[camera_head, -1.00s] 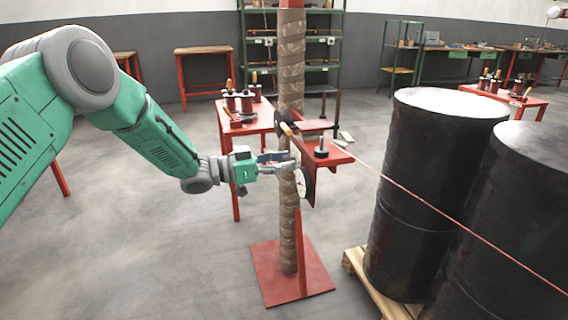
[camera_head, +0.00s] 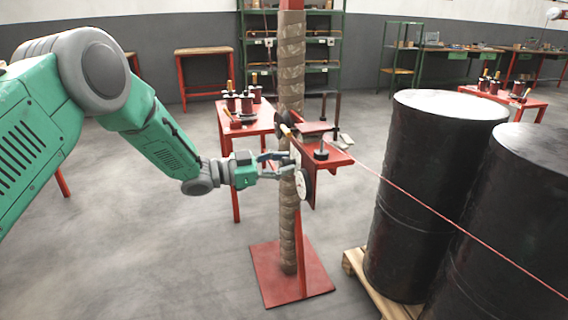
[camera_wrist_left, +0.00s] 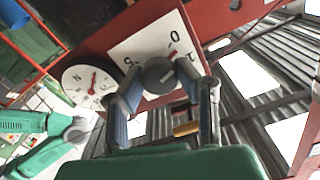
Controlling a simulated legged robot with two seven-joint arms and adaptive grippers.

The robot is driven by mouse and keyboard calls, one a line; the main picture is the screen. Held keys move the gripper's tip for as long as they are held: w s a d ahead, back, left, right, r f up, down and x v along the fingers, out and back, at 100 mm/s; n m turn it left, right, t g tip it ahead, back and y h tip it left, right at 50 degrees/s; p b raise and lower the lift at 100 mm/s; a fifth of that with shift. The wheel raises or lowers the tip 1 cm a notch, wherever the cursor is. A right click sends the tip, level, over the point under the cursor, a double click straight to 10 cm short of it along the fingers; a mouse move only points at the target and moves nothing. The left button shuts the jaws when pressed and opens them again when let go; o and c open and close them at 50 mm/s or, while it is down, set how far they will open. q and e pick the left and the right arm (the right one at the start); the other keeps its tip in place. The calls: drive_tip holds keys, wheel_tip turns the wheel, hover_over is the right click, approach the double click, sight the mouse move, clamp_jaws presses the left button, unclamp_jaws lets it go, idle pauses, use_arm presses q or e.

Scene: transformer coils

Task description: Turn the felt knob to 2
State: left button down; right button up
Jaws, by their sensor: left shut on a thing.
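The felt knob (camera_wrist_left: 158,73) is a dark grey round knob on a white dial plate (camera_wrist_left: 140,42), seen in the left wrist view. A 0 and a 1 show at the plate's upper right, and a red mark sits near the 0. Other digits are partly hidden by the fingers. My left gripper (camera_wrist_left: 160,82) is shut on the knob, with one finger on each side. In the head view my left gripper (camera_head: 284,164) reaches the red bracket on the wrapped post; the knob is too small to make out there. My right gripper is not in view.
A white round gauge (camera_wrist_left: 90,80) with a red needle sits left of the plate. The wrapped post (camera_head: 289,215) stands on a red base plate (camera_head: 270,287). A red line runs from the bracket (camera_head: 335,158) past black drums (camera_head: 430,200) on the right.

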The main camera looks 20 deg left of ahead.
use_arm(q)
drive_tip(key=m, duration=0.4)
drive_tip(key=shift+f+m, duration=0.1)
drive_tip(key=shift+m, duration=0.2)
drive_tip(key=m+b, duration=0.1)
drive_tip(key=m, duration=0.2)
drive_tip(key=shift+m, duration=0.4)
drive_tip(key=m, duration=0.1)
drive_tip(key=m+b, duration=0.1)
drive_tip(key=m, duration=0.1)
drive_tip(key=shift+s+f+m, duration=0.1)
drive_tip(key=shift+f+m, duration=0.1)
drive_tip(key=shift+m, duration=0.1)
drive_tip(key=m+b, duration=0.1)
drive_tip(key=m, duration=0.3)
drive_tip(key=shift+d+f+b, duration=0.1)
drive_tip(key=shift+b, duration=0.3)
drive_tip(key=shift+m, duration=0.3)
drive_tip(key=c, duration=1.5)
unclamp_jaws()
